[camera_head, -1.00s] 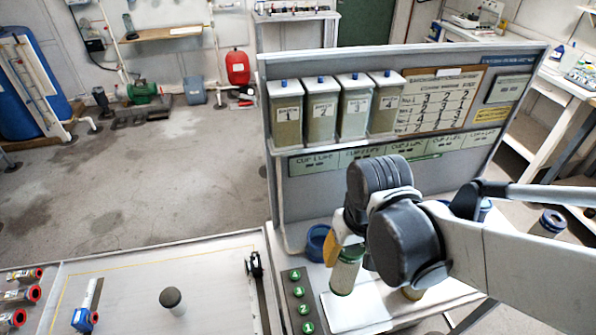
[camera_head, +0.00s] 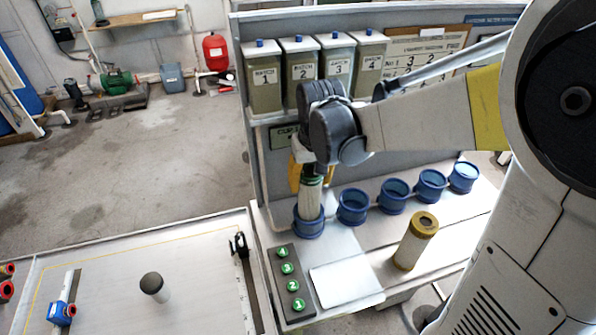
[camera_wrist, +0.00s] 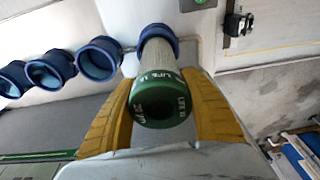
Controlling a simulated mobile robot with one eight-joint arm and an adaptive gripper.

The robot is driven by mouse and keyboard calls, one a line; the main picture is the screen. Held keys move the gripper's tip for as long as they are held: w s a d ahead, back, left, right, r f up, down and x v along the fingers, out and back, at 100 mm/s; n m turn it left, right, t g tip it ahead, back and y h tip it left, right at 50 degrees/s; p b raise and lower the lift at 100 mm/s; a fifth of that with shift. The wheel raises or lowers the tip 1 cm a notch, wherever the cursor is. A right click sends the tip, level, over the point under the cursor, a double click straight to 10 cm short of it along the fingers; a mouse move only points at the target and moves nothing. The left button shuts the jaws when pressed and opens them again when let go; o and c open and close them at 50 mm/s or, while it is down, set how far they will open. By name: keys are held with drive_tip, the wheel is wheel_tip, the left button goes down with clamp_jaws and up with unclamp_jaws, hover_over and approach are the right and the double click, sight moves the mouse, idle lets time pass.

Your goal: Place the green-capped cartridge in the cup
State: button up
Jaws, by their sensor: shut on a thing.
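The green-capped cartridge (camera_head: 311,196) is upright in the head view, its lower end at the leftmost blue cup (camera_head: 309,222). It seems to be at least partly inside the cup; how deep it sits I cannot tell. In the wrist view the green cap (camera_wrist: 161,98) faces the camera and the pale body runs to the blue cup (camera_wrist: 158,38) beyond. My gripper (camera_head: 311,182) has its yellow fingers on both sides of the cap, and it is shut on the cartridge. My gripper also fills the lower middle of the wrist view (camera_wrist: 163,112).
More blue cups (camera_head: 353,206) stand in a row to the right. Another cartridge with a brownish top (camera_head: 416,240) stands in front of them. A panel with green numbered buttons (camera_head: 288,284) and a white plate (camera_head: 346,281) lie nearby. The backboard (camera_head: 262,160) rises behind.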

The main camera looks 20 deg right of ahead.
drive_tip(key=shift+f+b, duration=0.45)
drive_tip(key=shift+f, duration=1.25)
drive_tip(key=o, duration=1.3)
